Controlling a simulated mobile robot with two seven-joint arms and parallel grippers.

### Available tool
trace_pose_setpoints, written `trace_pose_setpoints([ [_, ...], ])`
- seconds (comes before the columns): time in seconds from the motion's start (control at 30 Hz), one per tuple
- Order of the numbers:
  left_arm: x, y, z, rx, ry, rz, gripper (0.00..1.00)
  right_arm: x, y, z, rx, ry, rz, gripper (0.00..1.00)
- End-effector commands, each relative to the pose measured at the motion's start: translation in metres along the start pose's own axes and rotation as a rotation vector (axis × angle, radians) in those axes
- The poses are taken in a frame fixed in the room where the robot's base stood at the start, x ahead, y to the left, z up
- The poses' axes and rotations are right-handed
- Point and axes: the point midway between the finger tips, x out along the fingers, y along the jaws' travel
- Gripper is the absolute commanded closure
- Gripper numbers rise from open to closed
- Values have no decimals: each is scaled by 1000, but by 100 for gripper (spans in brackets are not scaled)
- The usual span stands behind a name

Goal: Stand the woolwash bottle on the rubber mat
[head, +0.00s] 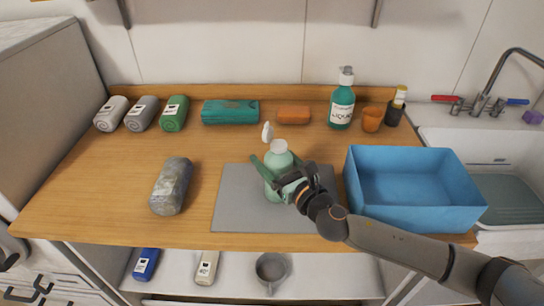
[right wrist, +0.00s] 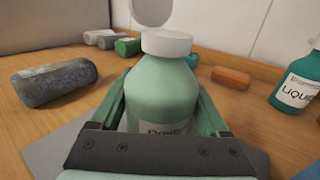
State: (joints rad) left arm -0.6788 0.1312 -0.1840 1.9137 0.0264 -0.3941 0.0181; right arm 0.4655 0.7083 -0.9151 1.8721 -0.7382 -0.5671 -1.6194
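The woolwash bottle (head: 279,162) is pale green with a white cap and stands upright over the grey rubber mat (head: 235,212). In the right wrist view the bottle (right wrist: 162,88) fills the middle, and its label is mostly cut off. My right gripper (head: 268,172) has its green fingers on both sides of the bottle's body and looks shut on it. The gripper hides part of the bottle's lower half, and I cannot tell whether its base touches the mat. A white rounded piece (head: 267,132) shows right beside the cap; I cannot tell whether it is attached. My left gripper is not in view.
A blue crate (head: 415,212) stands right of the mat, a grey rolled towel (head: 171,186) left. Behind are rolled towels (head: 142,113), a teal case (head: 230,111), an orange block (head: 293,115), a teal pump bottle (head: 341,106) and an orange cup (head: 371,119).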

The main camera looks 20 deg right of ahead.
Motion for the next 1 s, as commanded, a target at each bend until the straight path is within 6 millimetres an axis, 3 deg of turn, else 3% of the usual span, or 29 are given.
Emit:
trace_pose_setpoints([
  [0.2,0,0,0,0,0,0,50,0,0,1,0,0,0,0],
  [0.53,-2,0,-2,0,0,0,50,-3,0,4,-1,0,0,0],
  [0.67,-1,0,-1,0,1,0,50,-21,0,2,-1,3,1,0],
  [1.0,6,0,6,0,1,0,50,-91,0,2,-1,3,1,0],
])
